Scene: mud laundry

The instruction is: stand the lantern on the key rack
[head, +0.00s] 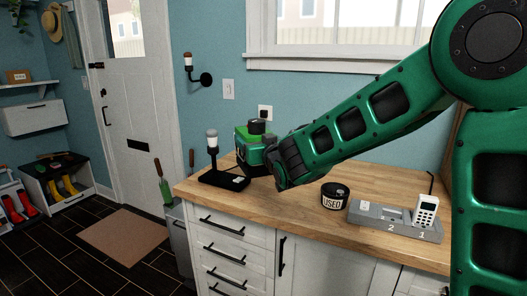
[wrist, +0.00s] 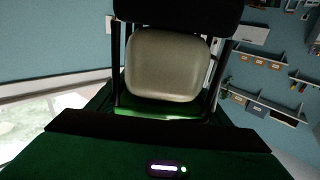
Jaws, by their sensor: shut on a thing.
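The lantern (head: 254,141), green with a black cap, is upright at the end of my arm, over the left part of the wooden counter. My gripper (head: 275,162) is shut on it from the right. In the wrist view, a pale rounded panel (wrist: 167,65) with dark bars and green edging fills the space in front of my gripper. I cannot tell whether the lantern touches the counter. No thing is clearly recognisable as the key rack. A flat black stand (head: 215,180) with an upright, white-topped post lies just left of the lantern.
A black jar marked USED (head: 335,196) and a grey dock (head: 385,219) numbered 2 and 1 stand right on the counter (head: 295,208). A white handheld device (head: 426,211) sits in the dock. A wall lamp (head: 196,72) is above the counter's left end. The front middle is clear.

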